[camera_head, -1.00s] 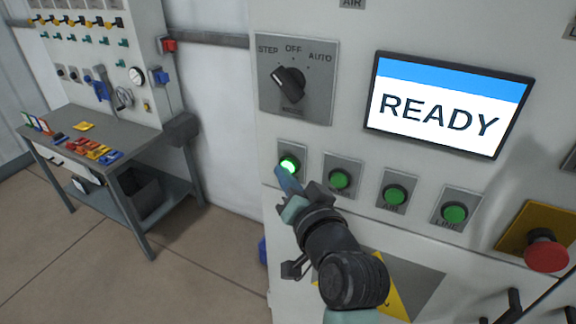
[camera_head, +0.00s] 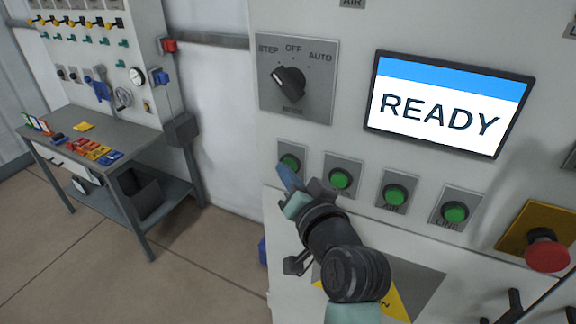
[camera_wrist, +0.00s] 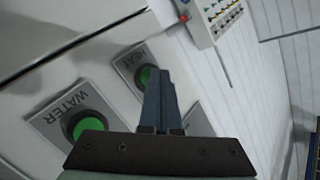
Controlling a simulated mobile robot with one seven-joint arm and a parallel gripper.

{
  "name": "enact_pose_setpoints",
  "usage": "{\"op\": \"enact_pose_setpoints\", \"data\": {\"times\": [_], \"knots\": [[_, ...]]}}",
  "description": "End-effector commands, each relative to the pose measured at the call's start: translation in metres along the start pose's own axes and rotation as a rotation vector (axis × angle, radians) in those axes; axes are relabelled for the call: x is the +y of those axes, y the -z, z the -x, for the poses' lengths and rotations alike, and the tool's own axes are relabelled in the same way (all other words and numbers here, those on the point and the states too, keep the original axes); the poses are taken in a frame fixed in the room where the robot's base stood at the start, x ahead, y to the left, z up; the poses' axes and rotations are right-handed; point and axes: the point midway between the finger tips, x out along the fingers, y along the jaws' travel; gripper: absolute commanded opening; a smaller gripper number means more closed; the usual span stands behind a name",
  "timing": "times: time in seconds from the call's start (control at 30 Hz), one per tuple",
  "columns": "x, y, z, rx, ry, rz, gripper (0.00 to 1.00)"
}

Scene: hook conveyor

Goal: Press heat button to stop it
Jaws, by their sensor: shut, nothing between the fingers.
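The heat button (camera_head: 290,162) is the leftmost green button in the row on the panel, and it is unlit. In the wrist view the fingertips (camera_wrist: 158,76) overlap the button's right side. I cannot tell whether they touch it.
The water button (camera_head: 339,179) is close right of the heat button, near my gripper's body. Two more green buttons and a red emergency knob (camera_head: 546,250) lie farther right. A mode dial (camera_head: 289,82) and a screen (camera_head: 449,104) reading READY are above. A workbench (camera_head: 122,134) stands left.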

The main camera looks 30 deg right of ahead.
Motion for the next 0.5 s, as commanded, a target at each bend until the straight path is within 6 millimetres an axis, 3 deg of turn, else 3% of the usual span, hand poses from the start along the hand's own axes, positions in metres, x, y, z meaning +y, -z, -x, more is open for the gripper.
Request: {"op": "enact_pose_setpoints", "data": {"times": [0.5], "knots": [[-0.008, -0.007, 0.011, 0.001, -0.001, 0.001, 0.00]]}}
